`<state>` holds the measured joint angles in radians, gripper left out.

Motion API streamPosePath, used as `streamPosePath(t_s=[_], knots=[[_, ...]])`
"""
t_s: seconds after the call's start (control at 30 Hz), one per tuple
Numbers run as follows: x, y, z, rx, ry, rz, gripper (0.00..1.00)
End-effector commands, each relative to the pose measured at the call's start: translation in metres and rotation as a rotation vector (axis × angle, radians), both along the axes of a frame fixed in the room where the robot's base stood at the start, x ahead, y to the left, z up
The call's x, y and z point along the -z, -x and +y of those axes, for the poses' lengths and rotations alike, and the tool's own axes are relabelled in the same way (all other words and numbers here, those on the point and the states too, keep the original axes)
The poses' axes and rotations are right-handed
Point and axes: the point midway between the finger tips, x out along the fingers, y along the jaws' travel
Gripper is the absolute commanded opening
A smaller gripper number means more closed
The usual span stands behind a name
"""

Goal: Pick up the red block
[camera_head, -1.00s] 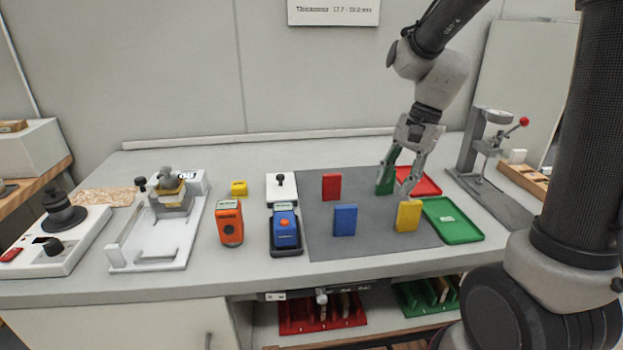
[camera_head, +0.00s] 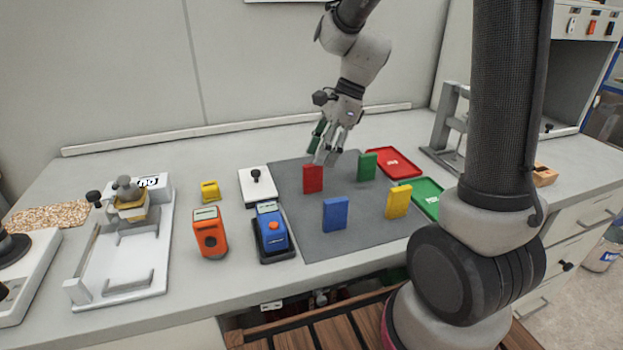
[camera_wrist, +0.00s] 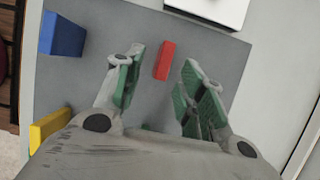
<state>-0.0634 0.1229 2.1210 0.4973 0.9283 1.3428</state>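The red block (camera_head: 313,179) stands upright on the grey mat (camera_head: 312,241), near the mat's far left part. My gripper (camera_head: 327,157) is above the mat, just behind and to the right of the red block in the head view. In the wrist view the red block (camera_wrist: 165,60) lies ahead of the gap between my two green-padded fingers (camera_wrist: 160,85). The fingers are spread, and nothing is between them. A gap shows between the fingers and the block in the wrist view.
A blue block (camera_head: 335,213), a yellow block (camera_head: 398,202) and a green block (camera_head: 367,166) also stand on the mat. A red tray (camera_head: 411,172) and a green tray (camera_head: 429,208) lie at its right. Orange (camera_head: 210,232) and blue (camera_head: 272,229) devices stand left.

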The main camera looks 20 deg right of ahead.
Motion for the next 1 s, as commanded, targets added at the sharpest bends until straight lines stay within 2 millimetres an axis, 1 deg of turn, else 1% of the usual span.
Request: streamPosePath(t_s=[0.3, 0.4, 0.67, 0.77, 0.8, 0.9, 1.0], knots=[[0.042, -0.005, 0.021, -0.003, 0.0, 0.003, 0.39], [0.052, -0.005, 0.024, -0.003, 0.001, 0.002, 0.39], [0.055, -0.005, 0.025, -0.002, 0.001, -0.001, 0.39], [0.054, -0.005, 0.025, -0.002, 0.001, -0.001, 0.23], [0.054, -0.005, 0.025, -0.003, 0.001, -0.001, 0.16], [0.054, -0.005, 0.025, -0.003, 0.001, -0.001, 0.0], [0.054, -0.005, 0.025, -0.003, 0.0, -0.001, 0.0]])
